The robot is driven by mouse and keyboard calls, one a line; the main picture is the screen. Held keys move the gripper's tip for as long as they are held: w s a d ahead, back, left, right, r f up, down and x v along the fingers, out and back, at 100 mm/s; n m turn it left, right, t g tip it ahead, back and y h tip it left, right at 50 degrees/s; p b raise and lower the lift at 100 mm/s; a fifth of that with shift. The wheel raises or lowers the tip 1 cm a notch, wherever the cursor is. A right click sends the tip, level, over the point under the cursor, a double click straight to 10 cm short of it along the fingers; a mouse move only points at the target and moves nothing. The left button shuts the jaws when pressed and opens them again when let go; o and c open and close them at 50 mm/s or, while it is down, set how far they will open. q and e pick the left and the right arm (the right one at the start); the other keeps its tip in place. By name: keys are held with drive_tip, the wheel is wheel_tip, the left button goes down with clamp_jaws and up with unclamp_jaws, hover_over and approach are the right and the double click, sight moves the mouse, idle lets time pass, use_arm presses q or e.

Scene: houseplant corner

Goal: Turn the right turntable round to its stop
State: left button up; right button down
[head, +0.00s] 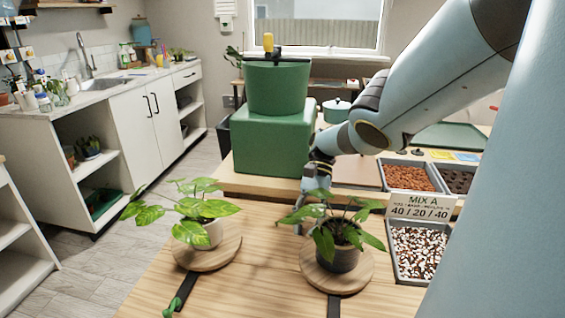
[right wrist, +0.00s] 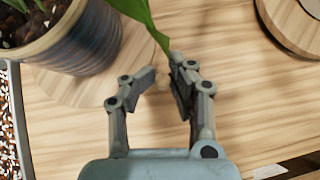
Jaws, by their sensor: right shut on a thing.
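The right turntable (head: 360,279) is a round wooden disc bearing a dark grey pot (head: 345,259) with a leafy plant. Its edge also shows in the right wrist view (right wrist: 70,88), beside the ribbed dark pot (right wrist: 85,40). My right gripper (head: 301,222) reaches down from behind, at the far left edge of this disc, partly hidden by leaves. A leaf hangs over one fingertip. My left gripper is out of view.
The left turntable (head: 190,260) carries a white pot (head: 208,234) with a plant. Dark strips run forward from both discs. Trays of brown pellets (head: 408,177) and speckled mix (head: 417,250) stand at right. A green block (head: 262,145) stands behind.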

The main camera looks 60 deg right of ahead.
idle(0.4)
drive_tip(key=c, duration=1.3)
unclamp_jaws()
drive_tip(key=shift+f, duration=0.1)
drive_tip(key=shift+d+r, duration=0.2)
drive_tip(key=shift+r, duration=0.35)
drive_tip(key=r, duration=0.9)
drive_tip(key=shift+a, duration=0.2)
drive_tip(key=shift+w, duration=0.1)
